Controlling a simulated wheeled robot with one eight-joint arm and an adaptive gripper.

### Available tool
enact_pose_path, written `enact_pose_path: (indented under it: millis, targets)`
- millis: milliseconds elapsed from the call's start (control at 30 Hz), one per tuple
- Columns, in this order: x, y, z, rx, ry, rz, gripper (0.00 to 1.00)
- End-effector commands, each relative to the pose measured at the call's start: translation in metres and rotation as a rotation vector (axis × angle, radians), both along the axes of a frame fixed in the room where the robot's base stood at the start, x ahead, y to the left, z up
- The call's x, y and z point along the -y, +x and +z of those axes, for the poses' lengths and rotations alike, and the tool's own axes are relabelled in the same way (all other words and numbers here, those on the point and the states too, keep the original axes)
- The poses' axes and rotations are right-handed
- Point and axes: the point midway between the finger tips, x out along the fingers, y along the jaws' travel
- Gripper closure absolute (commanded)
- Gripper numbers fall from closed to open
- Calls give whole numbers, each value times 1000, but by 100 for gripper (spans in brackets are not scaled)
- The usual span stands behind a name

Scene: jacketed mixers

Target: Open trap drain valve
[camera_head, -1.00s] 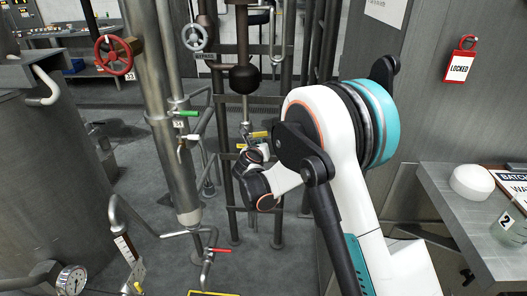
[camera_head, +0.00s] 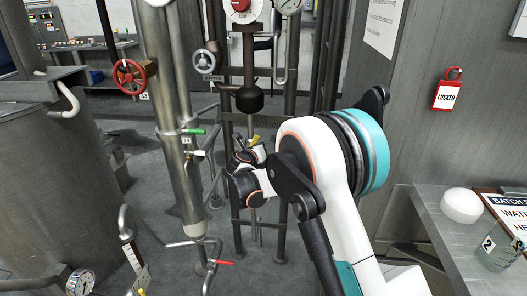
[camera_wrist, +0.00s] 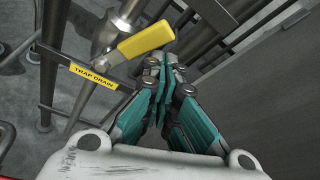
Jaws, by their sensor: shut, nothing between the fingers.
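The trap drain valve has a yellow lever handle (camera_wrist: 146,41) on a metal pipe body (camera_wrist: 108,42), with a yellow "TRAP DRAIN" label (camera_wrist: 95,77) beside it in the wrist view. The lever slants up to the right there. My gripper (camera_wrist: 164,66), with teal fingers, is shut and empty. Its fingertips are close to the lever's right end; I cannot tell whether they touch it. In the head view the yellow lever (camera_head: 253,139) shows small and slanted below a dark bulb on the vertical pipe. My arm hides part of that area, including the fingertips.
Dark vertical pipes and rails (camera_head: 290,80) stand around the valve. A steel column (camera_head: 170,120) with green (camera_head: 193,131) and red (camera_head: 222,262) levers is at left, beside a large tank (camera_head: 55,180). A grey wall panel and a bench (camera_head: 455,235) are at right.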

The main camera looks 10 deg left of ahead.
Motion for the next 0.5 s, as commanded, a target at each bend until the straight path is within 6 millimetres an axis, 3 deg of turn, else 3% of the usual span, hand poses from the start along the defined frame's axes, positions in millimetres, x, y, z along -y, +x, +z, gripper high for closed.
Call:
enact_pose_path:
  millis: [500]
  targets:
    - [-21,1,16,0,1,2,100]
